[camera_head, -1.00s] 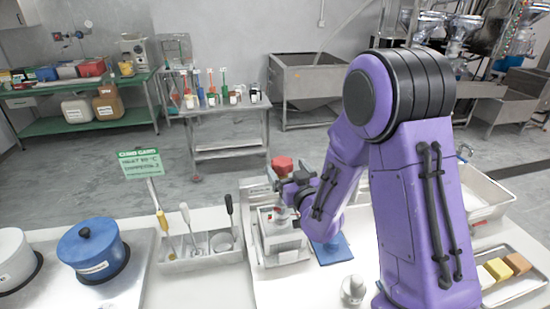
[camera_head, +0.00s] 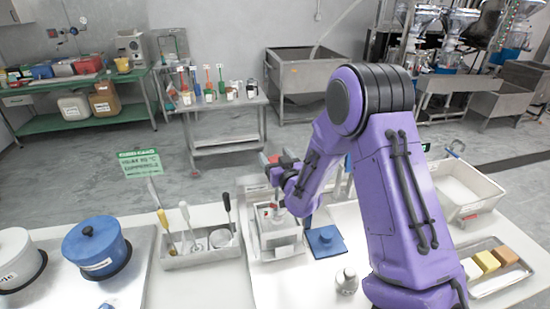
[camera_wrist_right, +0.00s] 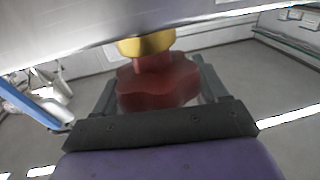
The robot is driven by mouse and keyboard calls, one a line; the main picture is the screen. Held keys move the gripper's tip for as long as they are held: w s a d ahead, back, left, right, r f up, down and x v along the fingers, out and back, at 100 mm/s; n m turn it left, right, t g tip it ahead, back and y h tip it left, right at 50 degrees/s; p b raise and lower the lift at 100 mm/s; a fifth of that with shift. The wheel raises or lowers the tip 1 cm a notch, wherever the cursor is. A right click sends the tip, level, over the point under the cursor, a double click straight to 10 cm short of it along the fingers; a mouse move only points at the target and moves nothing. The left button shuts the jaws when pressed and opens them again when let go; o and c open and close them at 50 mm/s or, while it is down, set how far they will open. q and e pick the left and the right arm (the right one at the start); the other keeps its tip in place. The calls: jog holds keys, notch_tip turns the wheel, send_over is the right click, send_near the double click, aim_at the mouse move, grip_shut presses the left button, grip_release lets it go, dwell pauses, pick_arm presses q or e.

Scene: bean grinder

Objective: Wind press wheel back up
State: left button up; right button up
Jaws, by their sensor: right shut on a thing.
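The press wheel is a red lobed knob (camera_wrist_right: 158,84) with a gold collar (camera_wrist_right: 147,45) against it in the right wrist view. My right gripper (camera_wrist_right: 155,95) is shut on it, with dark fingers at both sides of the knob. In the head view my right gripper (camera_head: 276,172) is at the top of the small press (camera_head: 280,241), and only a bit of red shows there. The arm hides much of the wheel and the press top. My left gripper is not in view.
A blue square piece (camera_head: 325,241) lies just right of the press, and a small metal weight-like object (camera_head: 346,281) stands in front. A tool holder (camera_head: 200,257) with upright tools is close on the left. A blue pot (camera_head: 95,247) stands farther left.

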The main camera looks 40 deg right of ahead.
jog(key=shift+y, duration=0.3)
jog(key=n+y, duration=0.1)
jog(key=n+t+y+b, duration=0.1)
jog(key=shift+a+f+y+b, duration=0.1)
jog(key=shift+f+y+b, duration=0.1)
jog(key=shift+y+b, duration=0.1)
jog(key=n+y, duration=0.1)
jog(key=y, duration=0.1)
jog(key=n+y+b, duration=0.1)
jog(key=y, duration=0.1)
jog(key=n+y+b, duration=0.1)
jog(key=shift+a+n+y, duration=0.25)
jog(key=shift+n+y, duration=0.15)
jog(key=n+y+b, duration=0.1)
jog(key=y, duration=0.1)
jog(key=n+g+y+b, duration=0.1)
jog(key=y, duration=0.1)
jog(key=n+g+y+b, duration=0.1)
jog(key=n, duration=0.1)
jog(key=shift+a+y, duration=0.3)
jog(key=shift+y, duration=0.1)
jog(key=shift+s+a+n+g+y+b, duration=0.15)
jog(key=shift+n+g+y+b, duration=0.7)
jog(key=shift+y, duration=0.65)
jog(key=shift+r+n+g, duration=0.1)
jog(key=shift+n+g, duration=0.15)
jog(key=shift+n, duration=0.2)
